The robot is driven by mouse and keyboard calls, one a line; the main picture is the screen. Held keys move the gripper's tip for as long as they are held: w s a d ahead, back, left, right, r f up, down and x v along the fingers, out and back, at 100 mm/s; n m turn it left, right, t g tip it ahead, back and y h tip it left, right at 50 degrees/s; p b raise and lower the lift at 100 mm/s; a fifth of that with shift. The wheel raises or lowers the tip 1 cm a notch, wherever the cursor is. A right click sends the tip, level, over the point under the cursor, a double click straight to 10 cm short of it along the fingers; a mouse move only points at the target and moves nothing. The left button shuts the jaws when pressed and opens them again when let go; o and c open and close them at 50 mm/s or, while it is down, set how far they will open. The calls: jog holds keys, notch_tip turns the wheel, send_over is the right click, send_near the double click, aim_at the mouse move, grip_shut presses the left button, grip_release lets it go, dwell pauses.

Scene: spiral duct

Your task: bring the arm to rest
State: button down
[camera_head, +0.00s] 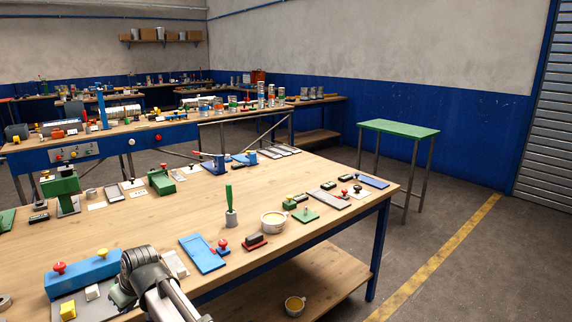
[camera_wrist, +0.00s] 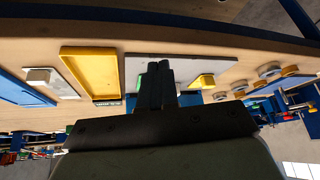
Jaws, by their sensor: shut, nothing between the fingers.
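My gripper (camera_wrist: 156,82) shows in the wrist view as a dark body with two dark fingers side by side, closed together with nothing between them. The fingers point toward the wooden workbench, partly covering a grey plate (camera_wrist: 190,66) behind them. In the head view my arm is at the bottom, over the front left of the workbench (camera_head: 150,222). I cannot make out the fingertips there. I cannot tell how far the fingers are from the bench top.
Near my arm are a blue block with knobs (camera_head: 84,274), a blue plate (camera_head: 202,253) and a yellow piece (camera_head: 68,311). A green-handled tool (camera_head: 231,205) stands upright beside a round cup (camera_head: 273,222). A green-topped table (camera_head: 400,128) stands right. The floor (camera_head: 470,265) right of the bench is clear.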

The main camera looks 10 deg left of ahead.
jog(key=s+d+f+m+g+h, duration=0.25)
jog(key=d+f+m+h, duration=0.4)
jog(key=d+f, duration=2.75)
jog(key=s+d+f+m+g, duration=0.2)
jog(key=s+d+f, duration=0.3)
jog(key=s+d, duration=0.3)
jog(key=s+d+f+m+g, duration=0.2)
jog(key=s+d+f, duration=0.4)
jog(key=d, duration=0.6)
jog(key=s+d+f+m+g, duration=0.2)
jog(key=s+d+f, duration=0.4)
jog(key=s+d, duration=0.4)
jog(key=shift+m+y, duration=0.35)
jog(key=shift+m, duration=0.1)
jog(key=c, duration=1.8)
grip_release()
jog(key=shift+c, duration=0.2)
